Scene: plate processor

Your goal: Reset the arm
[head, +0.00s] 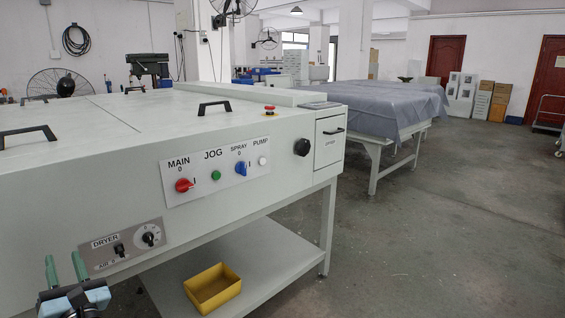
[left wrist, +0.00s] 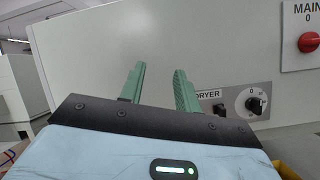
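My left gripper (head: 66,271) is at the bottom left of the head view, in front of the plate processor (head: 90,205) near its dryer panel (head: 121,245). Its two green fingers are apart with nothing between them. In the left wrist view the open fingers (left wrist: 159,84) point at the machine's plain front, left of the dryer knob (left wrist: 255,104). I cannot tell whether they touch it. My right gripper is not in view.
The control panel (head: 214,169) has a red main switch, green jog button and blue spray switch. A yellow bin (head: 213,287) sits on the lower shelf (head: 262,262). Covered tables (head: 380,108) stand behind. The grey floor (head: 470,220) at right is clear.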

